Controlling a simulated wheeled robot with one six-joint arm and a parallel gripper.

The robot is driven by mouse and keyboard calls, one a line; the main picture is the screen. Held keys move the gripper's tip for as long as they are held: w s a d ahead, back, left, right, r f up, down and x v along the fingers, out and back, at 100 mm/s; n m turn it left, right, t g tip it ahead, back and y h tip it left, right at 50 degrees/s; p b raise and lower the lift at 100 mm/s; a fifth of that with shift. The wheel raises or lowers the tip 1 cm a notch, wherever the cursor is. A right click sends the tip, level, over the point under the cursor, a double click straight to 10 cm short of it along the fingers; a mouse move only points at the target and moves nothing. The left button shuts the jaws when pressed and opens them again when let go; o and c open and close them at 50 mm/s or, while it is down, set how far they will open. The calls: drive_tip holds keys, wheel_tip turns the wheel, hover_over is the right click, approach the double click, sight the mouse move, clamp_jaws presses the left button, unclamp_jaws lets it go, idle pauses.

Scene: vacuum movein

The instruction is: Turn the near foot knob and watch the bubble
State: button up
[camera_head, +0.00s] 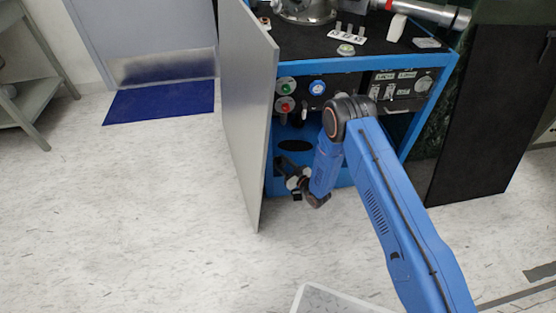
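The blue-framed cart (330,66) stands with its grey door panel (248,110) swung out at the left. A small round level with a yellow-green centre (346,50) lies on its dark top; the bubble is too small to read. My gripper (292,180) is low at the cart's near left bottom corner, just right of the door panel. A small pale piece shows between its dark parts; I cannot tell whether this is the foot knob or part of my gripper. The rest of the foot is hidden. The finger opening is too small to judge.
The cart's front panel has a green knob (286,85), a red knob (285,104) and a blue-faced gauge (317,88). A black panel (480,115) stands at the right. Speckled floor (130,220) is clear at the left. A pale tray-like edge (335,300) shows at the bottom.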

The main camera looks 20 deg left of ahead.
drive_tip(key=shift+x, duration=1.1)
drive_tip(key=c, duration=0.8)
drive_tip(key=shift+a, duration=0.1)
drive_tip(key=shift+s+m+t+h, duration=0.15)
drive_tip(key=shift+m+t+h, duration=0.25)
drive_tip(key=shift+m+t, duration=0.3)
drive_tip(key=shift+m+t+h, duration=0.9)
drive_tip(key=shift+t+h, duration=0.1)
drive_tip(key=shift+t, duration=0.4)
drive_tip(key=o, duration=0.8)
